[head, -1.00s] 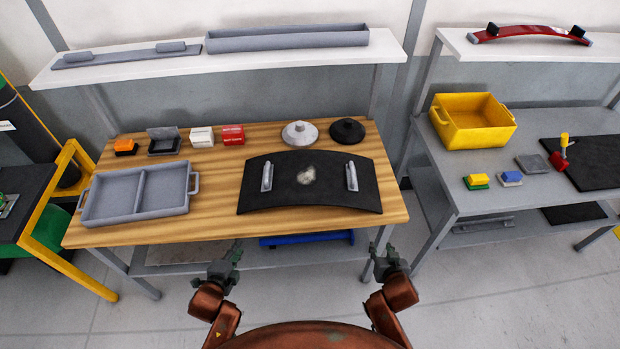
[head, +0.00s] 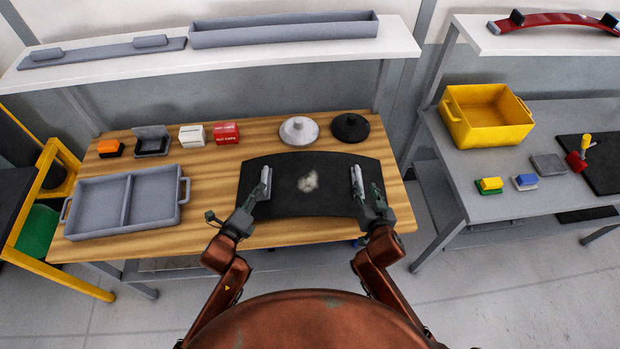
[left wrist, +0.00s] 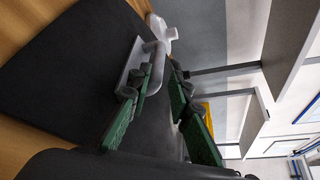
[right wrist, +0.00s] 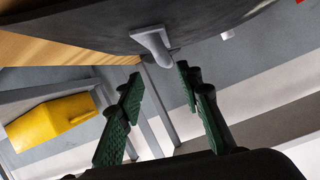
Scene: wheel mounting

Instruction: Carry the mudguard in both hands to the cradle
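The mudguard, a black curved panel (head: 310,200) with a pale patch in its middle, lies on the wooden table. It has two grey handles, left (head: 265,181) and right (head: 357,181). My left gripper (head: 254,196) is at the left handle. In the left wrist view its green fingers (left wrist: 165,80) are apart, with the handle (left wrist: 155,68) near the tips. My right gripper (head: 368,192) is at the right handle. In the right wrist view its fingers (right wrist: 160,78) are apart, with the handle (right wrist: 154,44) just beyond the tips. I cannot tell which shelf item is the cradle.
A white shelf (head: 290,47) behind the table bears a grey base with two blocks (head: 100,52) and a long grey trough (head: 285,30). A divided grey tray (head: 126,205) stands left of the panel. Two round lidded pieces stand behind it. A yellow bin (head: 485,115) is right.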

